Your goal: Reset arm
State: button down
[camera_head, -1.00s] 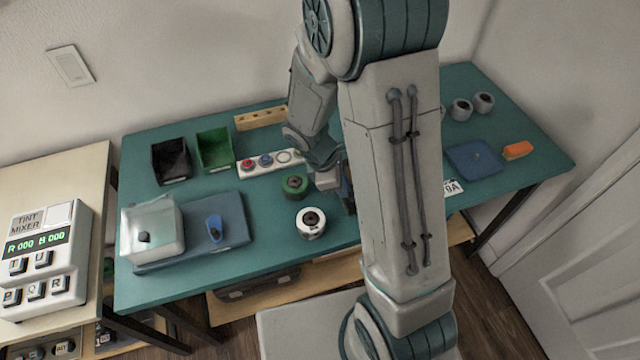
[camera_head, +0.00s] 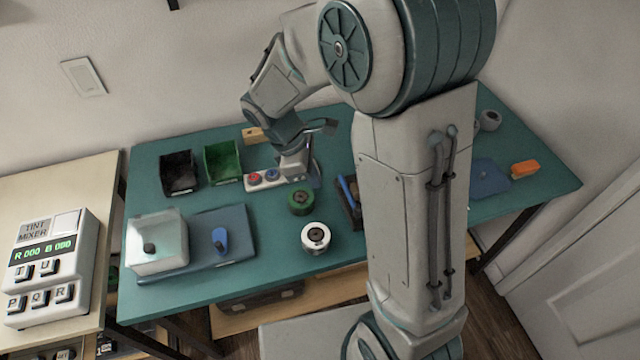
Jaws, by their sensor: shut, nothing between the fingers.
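My gripper (camera_head: 312,178) is at the end of my arm over the back middle of the green table (camera_head: 265,275). It is small in the picture and partly hidden by my wrist. Its fingers are shut with nothing seen between them. It is by the right end of the white strip (camera_head: 282,175), which carries a red and a blue round piece. A green spool (camera_head: 301,201) and a white spool (camera_head: 315,238) stand in front of it, apart from it.
A black bin (camera_head: 179,173) and a green bin (camera_head: 222,162) stand at the back left. A clear box (camera_head: 157,243) and a blue-handled tool (camera_head: 219,240) are on a blue board (camera_head: 236,225). A dark tray (camera_head: 347,203) is beside my arm. A tint mixer (camera_head: 45,265) stands left.

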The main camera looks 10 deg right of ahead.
jog(key=shift+r, duration=0.1)
dwell(0.5)
jog(key=s+d+r+m+t+y, duration=0.2)
jog(key=s+d+r+m, duration=0.1)
jog(key=s+r+m, duration=0.2)
jog(key=s+d+r+m+t+y, duration=0.2)
jog(key=s+r+m, duration=0.3)
jog(key=m, duration=0.5)
jog(key=shift+s+d+r, duration=0.25)
jog(key=shift+s+d, duration=0.2)
jog(key=shift+s, duration=0.95)
